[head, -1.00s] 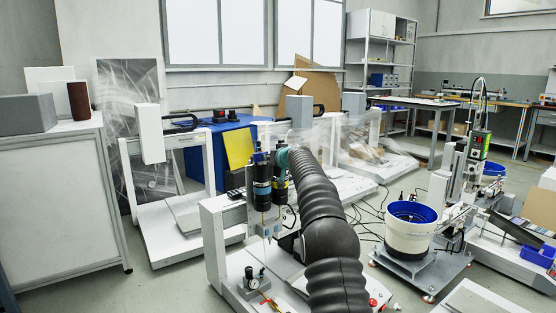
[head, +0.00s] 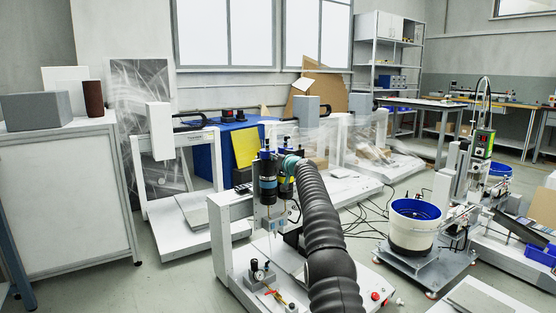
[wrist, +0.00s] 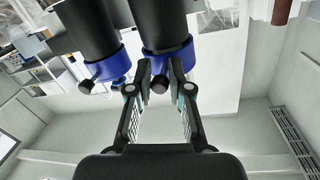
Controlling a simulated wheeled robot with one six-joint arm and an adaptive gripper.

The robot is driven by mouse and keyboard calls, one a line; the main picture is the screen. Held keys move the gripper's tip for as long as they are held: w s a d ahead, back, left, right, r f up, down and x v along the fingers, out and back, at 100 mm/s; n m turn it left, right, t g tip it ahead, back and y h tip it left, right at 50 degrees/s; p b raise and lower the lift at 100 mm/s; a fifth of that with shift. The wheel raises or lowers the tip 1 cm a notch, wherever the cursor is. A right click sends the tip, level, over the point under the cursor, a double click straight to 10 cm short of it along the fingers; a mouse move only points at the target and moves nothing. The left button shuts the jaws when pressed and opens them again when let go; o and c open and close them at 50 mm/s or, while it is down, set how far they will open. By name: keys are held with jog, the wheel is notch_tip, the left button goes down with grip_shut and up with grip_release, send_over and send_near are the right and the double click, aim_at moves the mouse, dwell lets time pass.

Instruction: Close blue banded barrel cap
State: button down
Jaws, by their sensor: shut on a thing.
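Two black barrels stand side by side on the white gantry in the head view. The left one is the blue banded barrel (head: 267,183), with a light blue band; the other is the yellow banded barrel (head: 287,184). In the upside-down wrist view, both have blue caps, and the blue banded barrel's cap (wrist: 168,60) is on the right. My gripper (wrist: 160,72) is shut on this cap's small black knob (wrist: 159,84). The second cap (wrist: 104,70) is beside it. In the head view my gripper is mostly hidden by my arm.
A white bucket with a blue inside (head: 412,232) stands to the right. Cables lie on the floor between them.

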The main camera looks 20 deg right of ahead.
jog(key=shift+a+f, duration=0.1)
jog(key=shift+a, duration=0.25)
dwell(0.4)
jog(key=c, duration=1.4)
grip_release()
jog(key=o, duration=0.3)
jog(key=shift+w+a, duration=0.1)
jog(key=shift+a, duration=0.1)
jog(key=shift+d, duration=0.45)
jog(key=shift+d+r, duration=0.1)
jog(key=shift+r, duration=0.1)
